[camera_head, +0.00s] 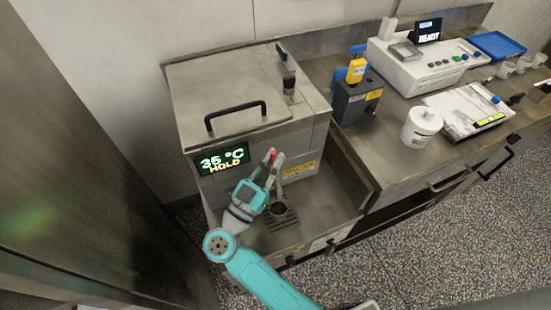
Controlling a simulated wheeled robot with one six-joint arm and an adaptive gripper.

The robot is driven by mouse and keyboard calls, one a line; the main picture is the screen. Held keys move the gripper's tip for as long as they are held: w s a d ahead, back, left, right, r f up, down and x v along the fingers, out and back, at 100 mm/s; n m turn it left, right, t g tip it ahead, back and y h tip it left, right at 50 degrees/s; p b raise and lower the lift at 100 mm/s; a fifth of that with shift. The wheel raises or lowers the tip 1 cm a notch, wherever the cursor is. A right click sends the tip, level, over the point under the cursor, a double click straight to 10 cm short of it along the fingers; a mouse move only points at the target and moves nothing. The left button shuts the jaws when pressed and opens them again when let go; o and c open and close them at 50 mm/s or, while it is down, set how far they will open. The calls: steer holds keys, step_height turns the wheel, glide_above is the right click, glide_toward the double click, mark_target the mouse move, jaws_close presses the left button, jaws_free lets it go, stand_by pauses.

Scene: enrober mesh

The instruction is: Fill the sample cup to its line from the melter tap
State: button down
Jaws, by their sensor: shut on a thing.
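The melter (245,100) is a steel box with a black lid handle; its display reads 35 °C HOLD. My gripper (272,160) is at its front, with its fingertips at the red-ended tap lever (273,153), and appears shut on it. The tap spout is partly hidden behind my fingers. Below stands the sample cup (278,208), small and round with a dark inside, on the slotted drip grate (289,223). It is too small to tell its fill line, its level or any stream. My gripper is above and a little left of the cup.
On the counter to the right are a dark grey box (357,100) with a yellow-and-blue top, a white lidded pot (422,126), a flat balance-like device (470,112), a white instrument (425,65) reading READY, a blue tray (497,45) and white cups (506,69).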

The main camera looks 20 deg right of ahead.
steer(key=c, duration=1.2)
jaws_free()
steer(key=shift+a, duration=0.1)
steer(key=v, duration=1.2)
steer(key=s+d+r+n+t+y, duration=0.2)
steer(key=s+d+n+t+y, duration=0.75)
steer(key=d+t+y, duration=0.2)
steer(key=s+f+g+y, duration=0.1)
steer(key=s+g+y, duration=0.1)
steer(key=s, duration=0.4)
steer(key=s+d+f+n+g+y, duration=0.1)
steer(key=s+f+g+y, duration=0.1)
steer(key=s+g, duration=0.2)
steer(key=s+f+g+y, duration=0.2)
steer(key=s+g+y, duration=0.1)
steer(key=s, duration=0.6)
steer(key=shift+s+d+n, duration=0.2)
steer(key=shift+s+n, duration=0.1)
steer(key=shift+n, duration=0.05)
